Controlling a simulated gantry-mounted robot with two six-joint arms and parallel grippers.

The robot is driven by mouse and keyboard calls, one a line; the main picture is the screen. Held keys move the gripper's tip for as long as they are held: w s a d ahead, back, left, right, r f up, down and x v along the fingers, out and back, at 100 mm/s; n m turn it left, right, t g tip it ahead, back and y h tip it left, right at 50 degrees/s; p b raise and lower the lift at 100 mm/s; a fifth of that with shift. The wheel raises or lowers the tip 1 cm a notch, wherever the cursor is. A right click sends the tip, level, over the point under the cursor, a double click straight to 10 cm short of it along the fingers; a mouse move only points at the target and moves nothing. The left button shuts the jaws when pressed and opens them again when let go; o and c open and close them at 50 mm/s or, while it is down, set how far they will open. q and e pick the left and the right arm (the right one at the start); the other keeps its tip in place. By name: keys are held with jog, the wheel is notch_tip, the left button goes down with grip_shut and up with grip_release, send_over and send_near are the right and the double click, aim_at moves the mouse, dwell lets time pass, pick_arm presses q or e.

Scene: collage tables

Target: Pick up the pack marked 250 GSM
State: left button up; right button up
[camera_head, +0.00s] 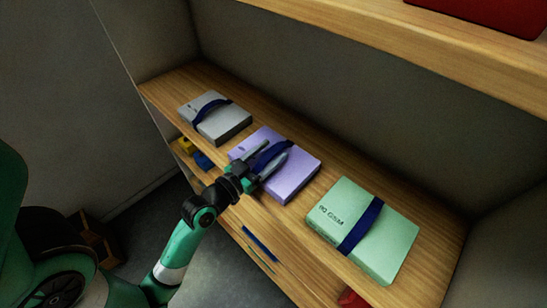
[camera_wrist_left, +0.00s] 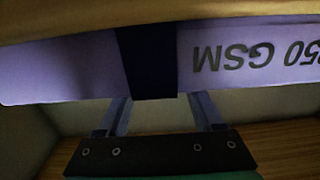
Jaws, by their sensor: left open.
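A purple pack (camera_head: 291,178) with a dark blue band (camera_head: 270,152) lies in the middle of the wooden shelf. In the left wrist view the purple pack (camera_wrist_left: 72,69) shows upside-down lettering that reads "50 GSM", cut off at the right edge where a first digit would be. My left gripper (camera_head: 277,149) is open over the purple pack in the head view. In the left wrist view its fingers (camera_wrist_left: 161,100) are apart, one on each side of the band (camera_wrist_left: 148,60), with nothing between them. I cannot tell whether they touch the pack.
A grey banded pack (camera_head: 226,124) lies to the left on the shelf (camera_head: 160,84). A green banded pack (camera_head: 395,243), lettering only partly legible before "GSM", lies to the right. An upper shelf (camera_head: 400,38) bears a red object (camera_head: 490,12). Small coloured items lie below the shelf.

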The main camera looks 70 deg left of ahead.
pick_arm(q)
jog(key=shift+x, duration=0.85)
grip_shut()
dwell(0.7)
jog(key=shift+s+r, duration=0.1)
jog(key=shift+r, duration=0.05)
